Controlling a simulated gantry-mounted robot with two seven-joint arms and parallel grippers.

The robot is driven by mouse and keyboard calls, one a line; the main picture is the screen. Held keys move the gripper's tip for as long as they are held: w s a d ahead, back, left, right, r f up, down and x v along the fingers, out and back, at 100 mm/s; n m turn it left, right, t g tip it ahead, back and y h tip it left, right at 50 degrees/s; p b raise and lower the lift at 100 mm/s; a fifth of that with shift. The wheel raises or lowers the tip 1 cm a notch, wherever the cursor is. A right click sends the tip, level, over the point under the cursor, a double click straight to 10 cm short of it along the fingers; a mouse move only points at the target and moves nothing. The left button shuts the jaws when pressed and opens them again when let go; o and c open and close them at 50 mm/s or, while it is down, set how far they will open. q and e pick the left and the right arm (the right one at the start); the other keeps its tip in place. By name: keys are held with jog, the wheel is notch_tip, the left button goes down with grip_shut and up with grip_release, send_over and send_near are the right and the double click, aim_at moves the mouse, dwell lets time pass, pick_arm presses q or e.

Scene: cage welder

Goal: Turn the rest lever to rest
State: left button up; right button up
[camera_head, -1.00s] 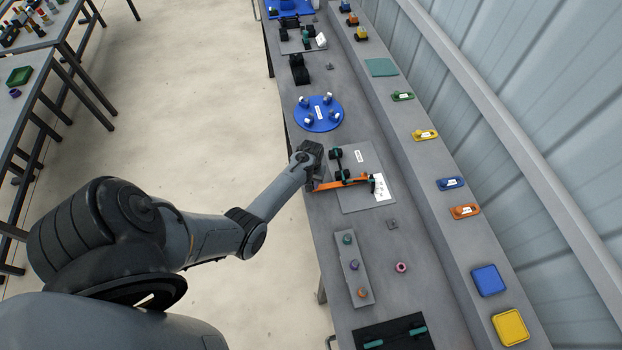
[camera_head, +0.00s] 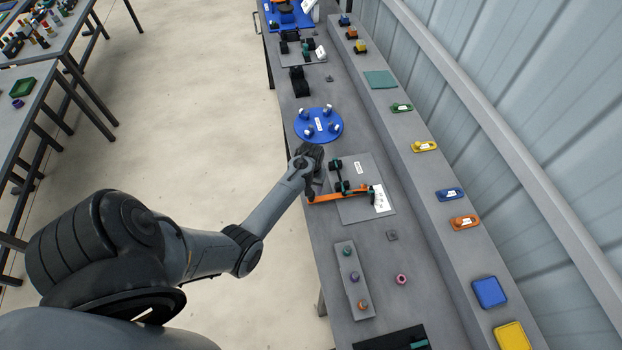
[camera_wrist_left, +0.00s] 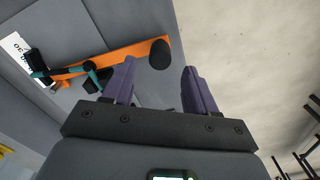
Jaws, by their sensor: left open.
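The orange lever (camera_head: 338,196) lies across a grey base plate (camera_head: 375,212) on the bench, beside a dark and teal linkage (camera_head: 338,174). In the left wrist view the orange lever (camera_wrist_left: 122,51) has a round black knob (camera_wrist_left: 160,54) at its end. My left gripper (camera_head: 318,185) is above the bench at the lever's knob end. Its two purple fingers (camera_wrist_left: 160,68) are open and apart. The knob shows beyond the gap between them, nearer the left finger in that view; I cannot tell the depth between them. The right gripper is out of view.
A blue disc (camera_head: 300,125) with several small pegs stands just behind the gripper. A grey block with coloured knobs (camera_head: 346,262) lies in front. A white label (camera_head: 381,198) is on the base plate. A raised ledge runs along the wall at right.

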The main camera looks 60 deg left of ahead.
pick_arm(q)
jog(key=shift+r, duration=2.8)
jog(key=s+d+f+m+g+p, duration=0.15)
jog(key=s+f, duration=0.35)
jog(key=s, duration=0.6)
jog(key=s+d+r+m+y+p, duration=0.2)
jog(key=s+d+r+m, duration=0.1)
jog(key=s+d, duration=0.3)
jog(key=w+d+r+m+t+h, duration=0.1)
jog(key=d+r+m+t, duration=0.4)
jog(key=d+r, duration=1.3)
jog(key=shift+w+d+r+m+h, duration=0.15)
jog(key=shift+d+r+m+h, duration=0.25)
jog(key=shift+d+m, duration=0.5)
jog(key=shift+d+f, duration=0.15)
